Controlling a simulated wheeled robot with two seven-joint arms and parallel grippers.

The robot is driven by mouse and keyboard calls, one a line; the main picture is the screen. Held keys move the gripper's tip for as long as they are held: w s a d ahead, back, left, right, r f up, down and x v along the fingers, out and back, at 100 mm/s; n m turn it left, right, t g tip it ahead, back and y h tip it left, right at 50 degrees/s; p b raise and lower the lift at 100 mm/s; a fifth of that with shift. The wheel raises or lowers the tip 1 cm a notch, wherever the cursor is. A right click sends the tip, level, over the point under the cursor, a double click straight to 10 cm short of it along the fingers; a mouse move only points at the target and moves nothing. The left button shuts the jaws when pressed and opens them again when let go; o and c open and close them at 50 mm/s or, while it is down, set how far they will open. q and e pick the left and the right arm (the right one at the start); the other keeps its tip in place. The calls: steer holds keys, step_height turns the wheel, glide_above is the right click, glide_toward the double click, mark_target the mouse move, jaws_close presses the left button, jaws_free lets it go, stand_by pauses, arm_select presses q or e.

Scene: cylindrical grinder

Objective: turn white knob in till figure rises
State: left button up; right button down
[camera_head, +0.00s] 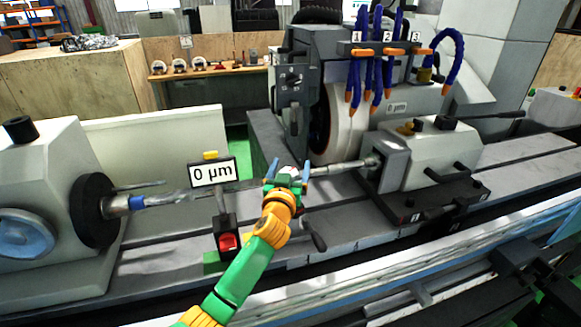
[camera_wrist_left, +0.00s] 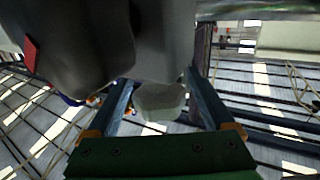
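My left gripper (camera_head: 289,172) reaches in from the lower front to the middle of the grinder. Its two blue fingers are spread apart. A small whitish knob (camera_head: 289,171) shows between them in the head view. In the left wrist view a pale, faceted knob (camera_wrist_left: 160,101) sits between the fingers, close to both; firm contact cannot be made out. The display (camera_head: 212,172) left of the gripper reads "0 µm". It stands on a post above a dark block with a red front (camera_head: 228,242). My right gripper is not in view.
The grinding wheel (camera_head: 343,128) and its grey housing stand behind the gripper, with blue coolant hoses (camera_head: 378,75) above. A workpiece shaft (camera_head: 345,167) runs to the tailstock (camera_head: 440,157) at right. The headstock chuck (camera_head: 93,210) is at left. A black handle (camera_head: 316,238) is just right of my arm.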

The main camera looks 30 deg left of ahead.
arm_select(q)
jaws_close()
steer(key=shift+r+h, duration=0.1)
steer(key=shift+h, duration=0.2)
steer(key=shift+d+m+h+p, duration=0.1)
steer(key=shift+m+h+p, duration=0.2)
steer(key=shift+m+p, duration=0.1)
steer(key=c, duration=1.3)
jaws_free()
steer(key=shift+d+m+t+h, duration=0.1)
steer(key=shift+m+t+h, duration=0.5)
steer(key=shift+h, duration=0.4)
steer(key=shift+d+m+h, duration=0.2)
steer(key=shift+m+h, duration=0.6)
steer(key=shift+h, duration=0.4)
steer(key=shift+d+m+h, duration=0.15)
steer(key=shift+m+h, duration=0.65)
steer(key=shift+h, duration=0.4)
steer(key=shift+d+m+h, duration=0.2)
steer(key=shift+m+h, duration=0.6)
steer(key=shift+h, duration=0.4)
steer(key=shift+d, duration=0.1)
jaws_close()
steer(key=o, duration=1.2)
jaws_free()
steer(key=shift+o, duration=0.7)
steer(key=shift+w, duration=0.15)
